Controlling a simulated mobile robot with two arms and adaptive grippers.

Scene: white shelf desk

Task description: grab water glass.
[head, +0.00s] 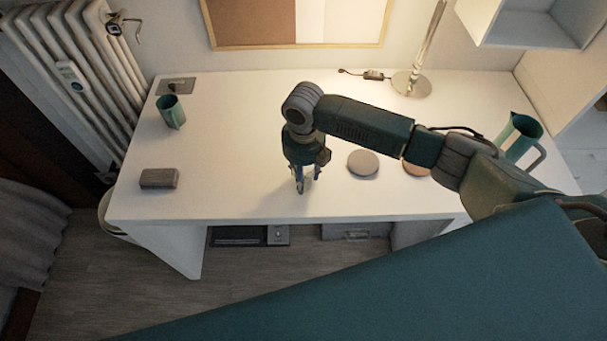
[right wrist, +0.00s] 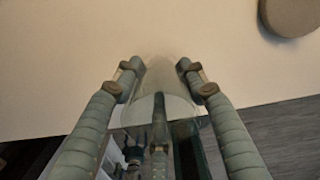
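The water glass (right wrist: 158,104) is clear and see-through. In the right wrist view it stands between the two fingers of my right gripper (right wrist: 159,70), filling most of the gap. Whether the fingers press on it or only flank it cannot be told. In the head view my right gripper (head: 305,186) points down near the front edge of the white desk. The glass is hard to make out there, mostly hidden by the fingers. My left gripper is not in view.
A green cup (head: 171,112) and a grey block (head: 159,178) are on the left of the desk (head: 235,120). A round grey coaster (head: 363,163) lies right of the gripper. A green jug (head: 520,136) stands at the right; a lamp base (head: 411,84) is at the back.

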